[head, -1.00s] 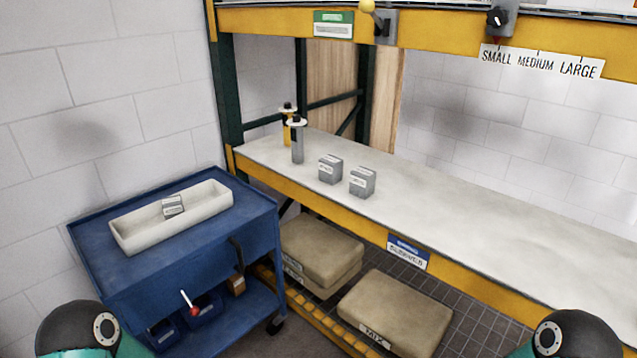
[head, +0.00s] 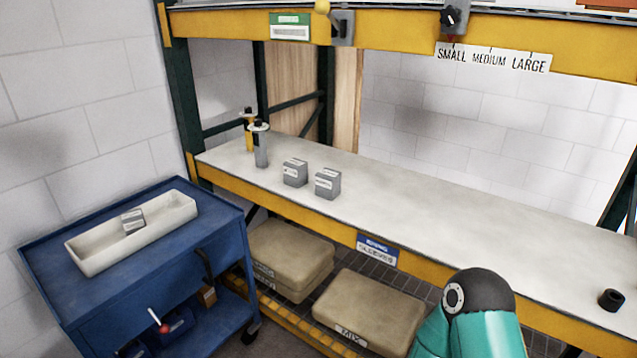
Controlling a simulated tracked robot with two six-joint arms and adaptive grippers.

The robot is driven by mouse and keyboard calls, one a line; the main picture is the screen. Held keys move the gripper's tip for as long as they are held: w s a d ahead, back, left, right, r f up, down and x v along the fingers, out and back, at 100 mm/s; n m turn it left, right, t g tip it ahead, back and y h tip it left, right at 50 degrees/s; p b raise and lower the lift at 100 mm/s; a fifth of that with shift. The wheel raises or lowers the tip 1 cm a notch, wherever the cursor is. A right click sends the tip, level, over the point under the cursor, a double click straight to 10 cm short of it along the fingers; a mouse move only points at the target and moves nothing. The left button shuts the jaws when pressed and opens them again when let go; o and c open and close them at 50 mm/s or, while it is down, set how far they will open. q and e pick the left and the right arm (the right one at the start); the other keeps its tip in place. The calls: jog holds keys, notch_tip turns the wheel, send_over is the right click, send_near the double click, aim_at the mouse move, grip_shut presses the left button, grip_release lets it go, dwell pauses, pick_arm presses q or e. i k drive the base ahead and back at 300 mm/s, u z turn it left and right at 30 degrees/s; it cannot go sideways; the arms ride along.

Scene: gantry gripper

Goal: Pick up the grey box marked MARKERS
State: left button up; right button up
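Two small grey boxes stand on the pale bench top, a left one (head: 295,172) and a right one (head: 327,184). A third grey box (head: 133,220) lies in the white tray (head: 88,258) on the blue cart. All three carry white labels whose print is too small to read, so I cannot tell which is marked MARKERS. Neither of my grippers is in view. Only part of one of my arms shows at the lower right, in front of the bench edge.
Two upright bottles, one grey (head: 261,148) and one yellow (head: 249,132), stand behind the boxes. A dark cylinder (head: 611,300) is at the bench's right. Tan sacks (head: 370,308) lie below. A yellow beam (head: 400,38) crosses above. The bench middle is clear.

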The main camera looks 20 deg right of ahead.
aim_at(328, 181)
jog(key=i, duration=0.95)
jog(key=z, duration=0.05)
